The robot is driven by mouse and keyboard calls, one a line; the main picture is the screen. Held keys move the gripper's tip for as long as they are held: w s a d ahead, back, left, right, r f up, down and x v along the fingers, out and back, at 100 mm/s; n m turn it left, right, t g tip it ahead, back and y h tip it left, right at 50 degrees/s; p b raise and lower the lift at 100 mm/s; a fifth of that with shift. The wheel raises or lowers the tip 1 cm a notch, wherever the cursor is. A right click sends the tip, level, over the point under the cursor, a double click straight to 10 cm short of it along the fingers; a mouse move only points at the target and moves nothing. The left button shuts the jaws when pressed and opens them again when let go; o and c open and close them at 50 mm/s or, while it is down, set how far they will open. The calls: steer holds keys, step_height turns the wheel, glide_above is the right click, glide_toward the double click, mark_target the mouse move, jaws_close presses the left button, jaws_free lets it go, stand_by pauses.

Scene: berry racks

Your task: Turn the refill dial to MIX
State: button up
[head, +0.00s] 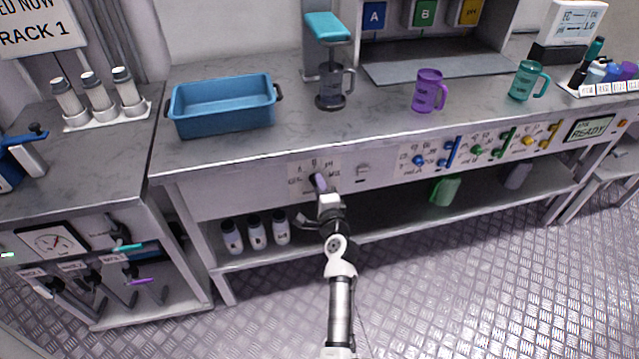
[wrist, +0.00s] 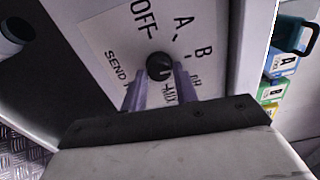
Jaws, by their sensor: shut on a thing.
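The refill dial is a small round black knob (wrist: 159,66) on a white label plate on the front panel below the bench. In the wrist view the plate reads OFF, A, B, pH, MIX and SEND around the knob. My gripper (wrist: 160,78) has its two purple fingers on either side of the knob, shut on it. MIX lies between the fingers, just below the knob. I cannot tell which label the knob's pointer faces. In the head view my gripper (head: 319,184) reaches the panel and hides most of the dial.
A blue tub (head: 224,107), a dark jug (head: 331,88), a purple jug (head: 428,92) and a teal jug (head: 527,80) stand on the bench above. White bottles (head: 256,232) stand on the shelf below. Coloured valves (head: 478,150) line the panel to the right. The floor in front is clear.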

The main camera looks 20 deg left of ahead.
steer(key=m+p, duration=0.3)
steer(key=m, duration=0.5)
steer(key=m+p, duration=0.4)
steer(key=m, duration=0.4)
steer(key=shift+s+a+f+m, duration=0.1)
steer(key=shift+a+f+m, duration=0.05)
steer(key=shift+m, duration=0.25)
stand_by(0.3)
steer(key=o, duration=1)
steer(key=shift+c, duration=0.2)
steer(key=shift+s, duration=0.15)
